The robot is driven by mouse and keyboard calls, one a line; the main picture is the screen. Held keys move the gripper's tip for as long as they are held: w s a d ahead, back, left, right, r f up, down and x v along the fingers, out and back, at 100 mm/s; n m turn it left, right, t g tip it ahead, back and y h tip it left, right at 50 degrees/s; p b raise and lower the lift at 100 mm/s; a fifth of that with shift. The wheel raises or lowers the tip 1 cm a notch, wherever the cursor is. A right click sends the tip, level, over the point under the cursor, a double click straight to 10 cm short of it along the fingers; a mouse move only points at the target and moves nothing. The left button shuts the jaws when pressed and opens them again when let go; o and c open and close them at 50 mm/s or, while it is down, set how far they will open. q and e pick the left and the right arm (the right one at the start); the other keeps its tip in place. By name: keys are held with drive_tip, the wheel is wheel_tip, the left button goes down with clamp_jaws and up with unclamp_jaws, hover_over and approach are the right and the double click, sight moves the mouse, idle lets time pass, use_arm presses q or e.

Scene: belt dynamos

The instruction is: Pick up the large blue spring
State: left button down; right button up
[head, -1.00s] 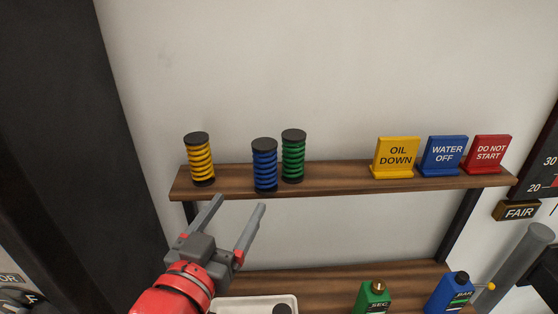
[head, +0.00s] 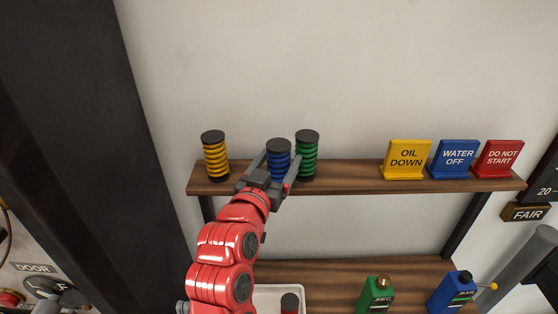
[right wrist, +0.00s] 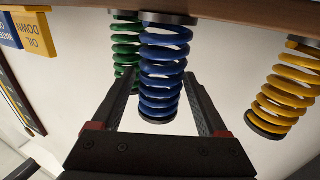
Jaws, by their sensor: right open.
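The large blue spring (head: 278,160) stands upright on the upper wooden shelf, with a dark cap on top. My right gripper (head: 277,166) is open, with one finger on each side of the blue spring. In the right wrist view, which is upside down, the blue spring (right wrist: 162,70) is between the two open fingers (right wrist: 165,95). A gap shows on at least the right side there, and I cannot tell if either finger touches it. The gripper body hides the spring's lower part in the head view. My left gripper is not in view.
A green spring (head: 307,155) stands close behind and right of the blue one. A yellow spring (head: 215,157) stands to the left on the upper shelf (head: 345,176). Yellow, blue and red signs stand further right. Below are a white tray (head: 262,297) and two bottles.

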drive_tip(key=shift+c, duration=0.6)
clamp_jaws()
drive_tip(key=shift+r, duration=0.1)
